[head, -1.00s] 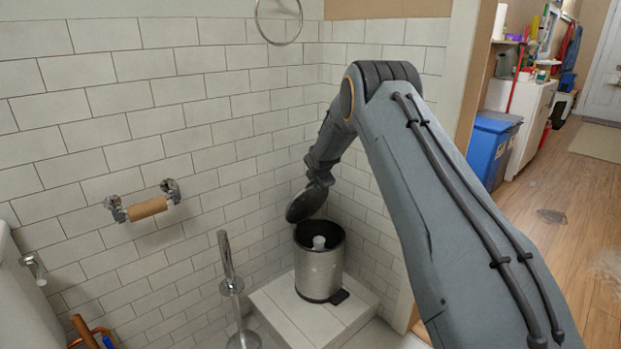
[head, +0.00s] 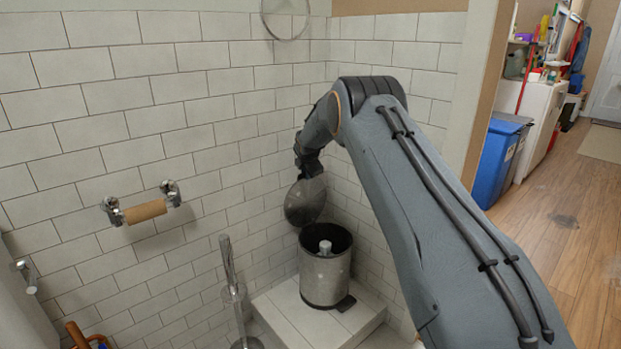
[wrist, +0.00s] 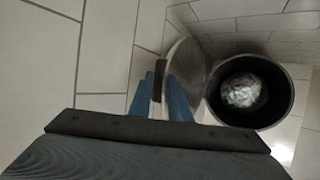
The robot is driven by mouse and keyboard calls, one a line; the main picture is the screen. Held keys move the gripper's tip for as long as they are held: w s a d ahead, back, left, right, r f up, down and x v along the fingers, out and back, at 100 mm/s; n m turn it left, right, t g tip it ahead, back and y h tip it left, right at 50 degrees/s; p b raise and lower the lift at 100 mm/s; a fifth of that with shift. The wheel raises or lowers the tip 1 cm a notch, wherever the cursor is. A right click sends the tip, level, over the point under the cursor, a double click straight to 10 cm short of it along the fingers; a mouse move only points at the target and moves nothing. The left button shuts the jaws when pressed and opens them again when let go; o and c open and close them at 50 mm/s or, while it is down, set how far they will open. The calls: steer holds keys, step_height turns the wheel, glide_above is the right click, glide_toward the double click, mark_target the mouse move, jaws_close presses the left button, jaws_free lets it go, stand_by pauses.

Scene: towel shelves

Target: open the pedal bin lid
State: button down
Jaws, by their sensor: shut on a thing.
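The pedal bin (head: 324,278) is a small steel cylinder with a dark rim, standing on a white tiled step. Its round lid (head: 305,202) is raised nearly upright at the bin's back left. The bin's dark inside is open to view, with a pale crumpled item (wrist: 241,90) in it. In the wrist view the lid (wrist: 185,68) stands beside the bin's opening (wrist: 278,118). My gripper (wrist: 162,82) is shut on the lid's edge, with its blue fingers on either side. In the head view my wrist hides the fingertips. The black pedal (head: 346,303) is at the bin's lower front.
The tiled step (head: 290,312) juts from the corner walls. A toilet brush stand (head: 234,290) is left of the bin. A paper roll holder (head: 145,211) is on the left wall. A blue bin (head: 492,160) stands beyond the doorway at right.

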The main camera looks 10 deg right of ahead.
steer(key=shift+w+a+f, duration=0.15)
steer(key=shift+w+a, duration=0.1)
steer(key=shift+w, duration=0.1)
steer(key=shift+a, duration=0.15)
steer(key=c, duration=2)
jaws_free()
steer(key=shift+a, duration=0.1)
steer(key=shift+r, duration=0.2)
steer(key=shift+p+v, duration=0.55)
steer(key=shift+v, duration=3.3)
